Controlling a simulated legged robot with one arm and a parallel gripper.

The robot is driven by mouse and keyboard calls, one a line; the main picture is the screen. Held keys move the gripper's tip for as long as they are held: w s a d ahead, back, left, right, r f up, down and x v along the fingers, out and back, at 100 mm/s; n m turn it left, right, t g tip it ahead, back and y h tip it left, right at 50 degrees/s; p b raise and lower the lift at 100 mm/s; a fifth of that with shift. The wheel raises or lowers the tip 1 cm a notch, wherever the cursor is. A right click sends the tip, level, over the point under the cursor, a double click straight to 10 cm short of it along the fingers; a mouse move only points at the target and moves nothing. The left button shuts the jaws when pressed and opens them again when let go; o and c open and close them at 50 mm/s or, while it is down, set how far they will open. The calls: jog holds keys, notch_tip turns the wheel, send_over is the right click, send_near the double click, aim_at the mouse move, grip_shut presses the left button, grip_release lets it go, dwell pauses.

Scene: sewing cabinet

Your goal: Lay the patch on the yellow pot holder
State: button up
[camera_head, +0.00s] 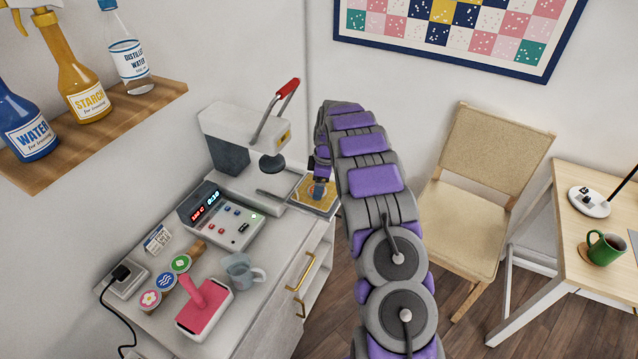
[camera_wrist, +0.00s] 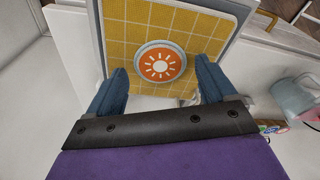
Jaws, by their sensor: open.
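The yellow pot holder (camera_wrist: 130,35) has a pale grid and lies on the light plate of the press; it also shows in the head view (camera_head: 325,204). The round orange patch (camera_wrist: 160,62) with a white sun and grey rim appears to lie flat on it, near the middle of its visible part. My gripper (camera_wrist: 161,66) is open, with one blue finger on each side of the patch and a visible gap to it. In the head view my gripper (camera_head: 319,188) is over the pot holder and largely hides the patch.
The heat press (camera_head: 240,150) with its red-tipped lever stands raised beside my gripper. Its control box (camera_head: 222,217), several round patches (camera_head: 166,281) in a wooden holder, a pink-handled tool (camera_head: 204,305) and a jug (camera_head: 240,271) occupy the cabinet top. A chair (camera_head: 480,190) stands to the right.

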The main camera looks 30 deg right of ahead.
jog(key=shift+r, duration=0.15)
notch_tip(320, 180, up, 17)
jog(key=s+d+p, duration=0.1)
jog(key=d+p, duration=0.1)
jog(key=p, duration=0.1)
jog(key=shift+s+d, duration=0.15)
jog(key=shift+d, duration=0.05)
jog(key=shift+a, duration=0.1)
dwell(0.4)
